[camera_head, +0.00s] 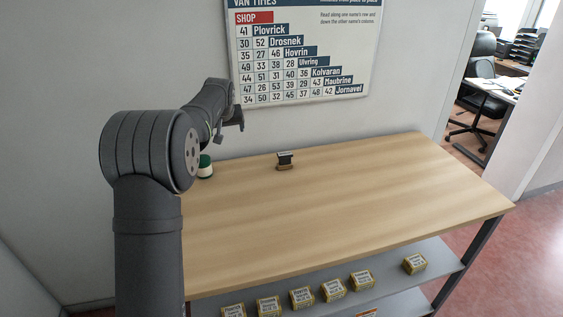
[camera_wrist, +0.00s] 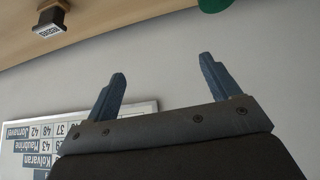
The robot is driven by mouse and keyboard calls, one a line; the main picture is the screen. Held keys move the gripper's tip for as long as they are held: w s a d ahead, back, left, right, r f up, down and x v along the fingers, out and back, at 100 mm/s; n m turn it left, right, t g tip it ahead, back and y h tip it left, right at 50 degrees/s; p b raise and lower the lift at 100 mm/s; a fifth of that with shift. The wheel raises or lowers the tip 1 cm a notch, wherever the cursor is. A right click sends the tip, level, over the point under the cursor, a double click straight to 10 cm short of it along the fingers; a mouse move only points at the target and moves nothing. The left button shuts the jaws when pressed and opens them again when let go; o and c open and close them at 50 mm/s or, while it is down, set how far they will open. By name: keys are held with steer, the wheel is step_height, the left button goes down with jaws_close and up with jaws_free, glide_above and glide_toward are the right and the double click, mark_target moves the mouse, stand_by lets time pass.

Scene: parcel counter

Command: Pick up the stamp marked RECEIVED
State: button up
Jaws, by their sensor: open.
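A dark stamp with a brown base (camera_head: 285,165) stands upright near the back edge of the wooden table. It also shows at the top left of the wrist view (camera_wrist: 53,14), upside down, with a small white label on its dark part. My gripper (camera_head: 239,116) is in the air near the wall, above and to the left of the stamp. In the wrist view its two blue fingers (camera_wrist: 162,66) are spread apart with nothing between them.
A green and white round object (camera_head: 205,167) stands on the table (camera_head: 340,205) left of the stamp, partly behind my arm. A time chart (camera_head: 305,50) hangs on the wall. Several small boxes (camera_head: 333,290) sit on the shelf below. The table's middle and right are clear.

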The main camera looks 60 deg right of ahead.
steer(key=m+g, duration=0.1)
steer(key=m, duration=0.1)
glide_toward(285, 156)
step_height(285, 156, up, 4)
steer(key=a, duration=0.1)
steer(key=x, duration=0.7)
steer(key=s+x, duration=0.1)
steer(key=x, duration=0.3)
steer(key=shift+w+f, duration=0.1)
steer(key=shift+f, duration=0.35)
steer(key=shift+a+x, duration=0.15)
steer(key=shift+x, duration=1.2)
steer(key=shift+a+x, duration=0.1)
steer(key=shift+x, duration=1.2)
steer(key=shift+f, duration=0.2)
steer(key=c, duration=1.1)
steer(key=shift+r, duration=0.1)
